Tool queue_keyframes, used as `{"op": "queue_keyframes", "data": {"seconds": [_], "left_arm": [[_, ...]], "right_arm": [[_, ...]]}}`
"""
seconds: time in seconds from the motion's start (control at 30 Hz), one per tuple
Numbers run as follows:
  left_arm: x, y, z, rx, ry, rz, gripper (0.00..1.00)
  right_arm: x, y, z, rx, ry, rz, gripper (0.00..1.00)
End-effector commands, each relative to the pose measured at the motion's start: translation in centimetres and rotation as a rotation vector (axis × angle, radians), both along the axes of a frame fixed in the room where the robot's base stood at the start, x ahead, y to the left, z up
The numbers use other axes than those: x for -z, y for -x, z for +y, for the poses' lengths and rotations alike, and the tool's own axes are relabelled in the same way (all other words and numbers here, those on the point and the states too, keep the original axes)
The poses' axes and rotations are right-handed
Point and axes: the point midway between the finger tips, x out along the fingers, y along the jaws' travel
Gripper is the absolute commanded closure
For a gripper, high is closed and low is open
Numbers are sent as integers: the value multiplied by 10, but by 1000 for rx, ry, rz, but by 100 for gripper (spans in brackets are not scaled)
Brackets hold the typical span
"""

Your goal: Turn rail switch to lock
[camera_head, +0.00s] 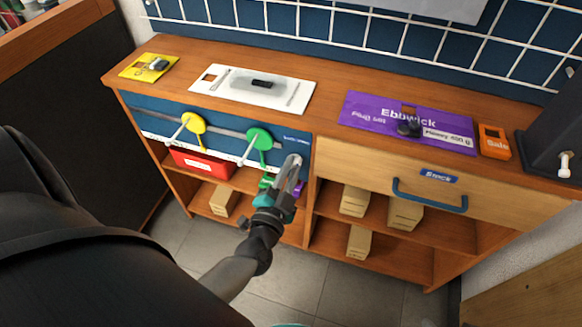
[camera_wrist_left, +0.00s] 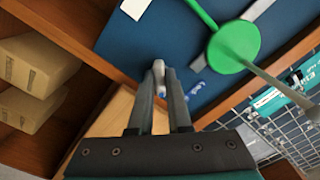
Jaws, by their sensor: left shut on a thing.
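A blue panel (camera_head: 222,140) on the bench front carries a yellow disc (camera_head: 193,123) and a green disc (camera_head: 259,139), each with a pale rod, along a grey rail. My left gripper (camera_head: 291,172) is at the panel's right end, right of the green disc. In the left wrist view the left fingers (camera_wrist_left: 160,80) are closed around a small light grey piece (camera_wrist_left: 158,70), apparently the switch, in front of the blue panel (camera_wrist_left: 150,42). The fingers hide much of it, and I cannot tell its setting. The green disc (camera_wrist_left: 234,45) is nearby. My right gripper is not in view.
A drawer with a blue handle (camera_head: 430,196) is right of the panel. A red box (camera_head: 203,165) and several cardboard boxes sit on shelves below. On the bench top lie a yellow card (camera_head: 140,68), a white board (camera_head: 285,91) and a purple board (camera_head: 365,112).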

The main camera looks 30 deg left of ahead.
Motion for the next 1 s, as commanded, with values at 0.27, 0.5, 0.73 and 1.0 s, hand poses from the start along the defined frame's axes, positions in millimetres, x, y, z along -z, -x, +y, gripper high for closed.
{"op": "queue_keyframes", "data": {"seconds": [0.27, 0.5, 0.73, 1.0], "left_arm": [[0, 0, 0, -1, 22, -4, 100], [-1, 0, 0, 0, 119, -27, 100], [-1, 0, -1, 0, 299, -70, 100], [-1, 0, -1, 0, 550, -131, 100]], "right_arm": [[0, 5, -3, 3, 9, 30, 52], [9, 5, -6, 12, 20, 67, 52], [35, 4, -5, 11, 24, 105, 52], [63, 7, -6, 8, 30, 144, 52]]}}
